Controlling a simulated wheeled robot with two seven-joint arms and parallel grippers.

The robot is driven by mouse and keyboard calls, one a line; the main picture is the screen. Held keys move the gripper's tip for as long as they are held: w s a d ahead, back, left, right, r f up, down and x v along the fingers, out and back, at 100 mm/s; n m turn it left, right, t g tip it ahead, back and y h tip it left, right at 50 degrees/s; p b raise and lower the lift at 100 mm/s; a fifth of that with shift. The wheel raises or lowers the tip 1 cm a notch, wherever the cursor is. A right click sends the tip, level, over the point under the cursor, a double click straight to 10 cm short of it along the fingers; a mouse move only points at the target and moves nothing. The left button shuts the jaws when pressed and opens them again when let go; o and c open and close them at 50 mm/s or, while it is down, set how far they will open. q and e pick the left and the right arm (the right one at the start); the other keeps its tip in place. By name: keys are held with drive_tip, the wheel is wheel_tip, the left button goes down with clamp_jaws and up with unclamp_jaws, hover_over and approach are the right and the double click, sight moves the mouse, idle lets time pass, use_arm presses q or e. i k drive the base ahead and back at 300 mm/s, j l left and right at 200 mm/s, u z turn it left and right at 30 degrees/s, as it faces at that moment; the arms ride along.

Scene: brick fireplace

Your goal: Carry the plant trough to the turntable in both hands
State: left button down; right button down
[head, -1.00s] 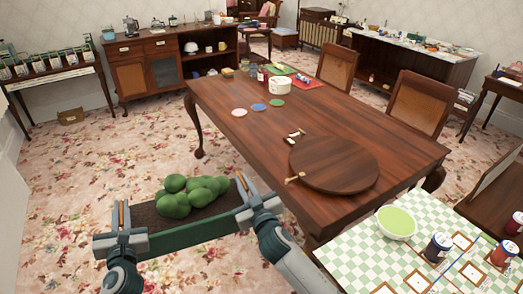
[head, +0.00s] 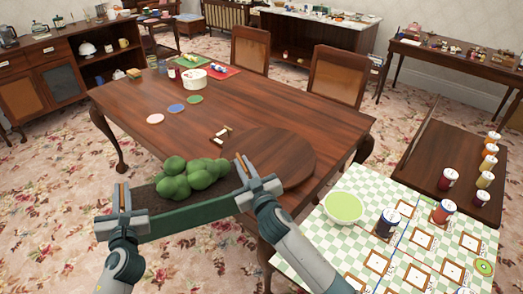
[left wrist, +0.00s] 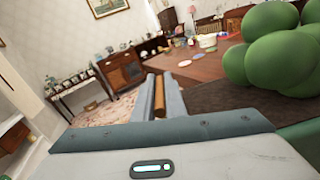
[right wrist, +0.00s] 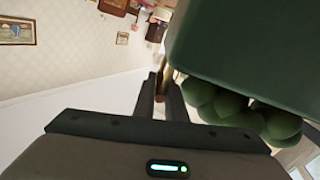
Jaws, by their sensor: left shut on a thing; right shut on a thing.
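The plant trough (head: 190,217) is a long dark green box with brown soil and several round green plants. It is held in the air in front of the dining table's near edge, tilted slightly in the head view, its right end higher in the picture. My left gripper (head: 122,198) is shut on the handle at its left end, and my right gripper (head: 243,170) is shut on the handle at its right end. The trough also shows in the right wrist view (right wrist: 240,50). The turntable (head: 280,153), a round wooden disc, lies on the table beyond my right gripper, which partly covers it.
The dining table (head: 190,130) holds small dominoes (head: 221,136) beside the turntable, coloured discs (head: 176,110) and a white pot (head: 191,81) further back.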

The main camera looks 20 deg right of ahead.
sight(268, 154)
drive_tip(key=i+z, duration=0.15)
drive_tip(key=z, duration=0.15)
drive_tip(key=i+z, duration=0.2)
drive_tip(key=z, duration=0.15)
drive_tip(key=i+z, duration=0.7)
drive_tip(key=u, duration=0.75)
drive_tip(key=k+l, duration=0.05)
drive_tip(key=k, duration=0.05)
